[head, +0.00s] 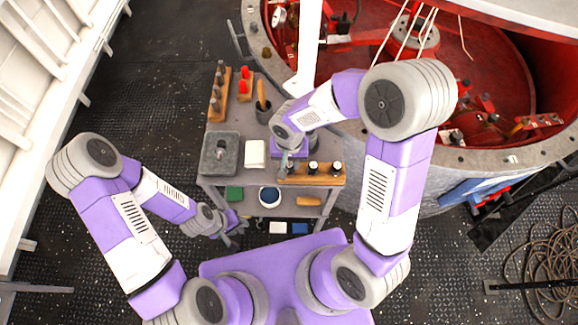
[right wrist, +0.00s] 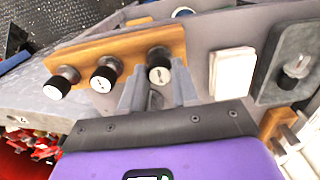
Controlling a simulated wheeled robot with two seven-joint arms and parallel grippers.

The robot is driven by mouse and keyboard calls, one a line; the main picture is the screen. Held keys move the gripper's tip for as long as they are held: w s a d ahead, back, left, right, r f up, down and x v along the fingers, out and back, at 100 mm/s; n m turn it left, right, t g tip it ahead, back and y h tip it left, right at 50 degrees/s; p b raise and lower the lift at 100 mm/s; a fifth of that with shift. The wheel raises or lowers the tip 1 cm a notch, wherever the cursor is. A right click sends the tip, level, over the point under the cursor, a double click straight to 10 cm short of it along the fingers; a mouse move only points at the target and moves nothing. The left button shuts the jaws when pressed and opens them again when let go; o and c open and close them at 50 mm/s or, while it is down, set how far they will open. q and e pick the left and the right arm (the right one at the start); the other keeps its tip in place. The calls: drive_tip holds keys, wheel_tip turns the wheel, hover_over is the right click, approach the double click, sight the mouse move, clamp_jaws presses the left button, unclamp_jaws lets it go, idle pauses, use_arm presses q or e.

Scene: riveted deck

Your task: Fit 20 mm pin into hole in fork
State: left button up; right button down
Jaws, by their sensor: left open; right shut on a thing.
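A wooden rack (head: 325,178) on the cart holds a row of pins with black, marked caps; it also shows in the right wrist view (right wrist: 120,45). My right gripper (head: 287,168) is at the rack's left end, its fingers (right wrist: 157,92) shut on the end pin (right wrist: 158,75). This pin appears to stand in the rack. Two other capped pins (right wrist: 103,78) (right wrist: 60,82) stand beside it. I cannot read the pin sizes. My left gripper (head: 236,232) is open and empty, low beside the cart's front left. I cannot make out the fork with certainty.
A grey block (head: 209,166) with an upright metal stub and a white box (head: 255,154) sit left of the rack. A red-lined round pit (head: 480,75) borders the cart.

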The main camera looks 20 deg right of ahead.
drive_tip(key=shift+r+p, duration=1.8)
drive_tip(key=shift+r, duration=0.85)
drive_tip(key=shift+f, duration=0.1)
